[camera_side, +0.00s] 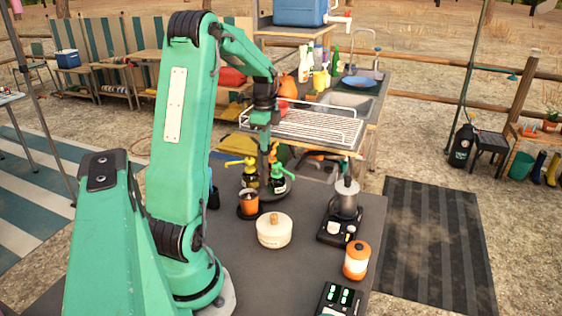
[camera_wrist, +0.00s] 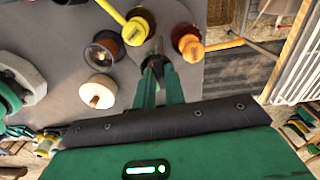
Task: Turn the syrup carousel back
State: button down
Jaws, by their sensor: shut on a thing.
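The syrup carousel (camera_side: 270,197) is a low dark round tray on the near worktop, with pump bottles standing on it. In the side view a bottle with a yellow pump (camera_side: 250,175) stands left of one with a green pump (camera_side: 279,180). The wrist view shows a yellow pump (camera_wrist: 135,27) and an orange pump (camera_wrist: 189,43) on either side of my fingertips. My gripper (camera_wrist: 156,64) reaches down between the bottles and is shut on a slim grey upright part, which looks like the carousel's post (camera_wrist: 158,46). The fingers hide most of it. My gripper (camera_side: 264,150) also shows in the side view.
A copper-coloured cup (camera_side: 248,204) and a white lidded pot (camera_side: 274,231) stand close in front of the carousel. A dark appliance with a metal vessel (camera_side: 345,200) and an orange canister (camera_side: 357,260) stand to the right. A wire rack (camera_side: 310,124) lies behind.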

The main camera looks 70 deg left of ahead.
jog(key=shift+r+m, duration=0.1)
jog(key=shift+m, duration=0.4)
jog(key=c, duration=1.5)
grip_release()
jog(key=shift+o, duration=0.2)
jog(key=shift+r, duration=3.85)
